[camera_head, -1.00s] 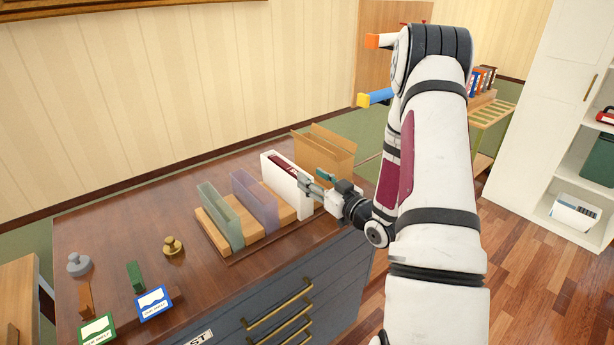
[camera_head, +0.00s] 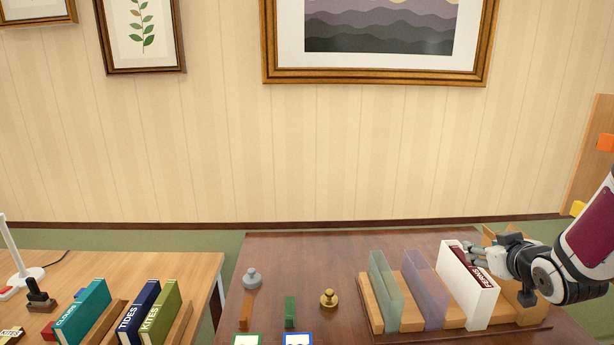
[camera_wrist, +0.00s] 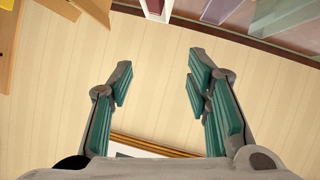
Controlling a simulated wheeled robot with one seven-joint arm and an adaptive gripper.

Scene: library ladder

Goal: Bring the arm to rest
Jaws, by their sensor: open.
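My gripper (camera_head: 478,252) is at the right of the head view, beside the top of a white holder (camera_head: 470,290) with a dark red book marked FERNS (camera_head: 480,273) in it. In the wrist view my gripper (camera_wrist: 160,80) has its two teal-padded fingers wide apart, with nothing between them and the striped wall beyond. My arm comes in from the right edge of the head view. Whether the fingers touch the holder cannot be told.
A wooden rack with a clear green holder (camera_head: 385,290) and a clear purple holder (camera_head: 425,290) stands on the dark desk (camera_head: 330,255). A brass knob-shaped piece (camera_head: 328,299) and a grey one (camera_head: 252,279) are left of it. Books stand on the left table (camera_head: 150,268).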

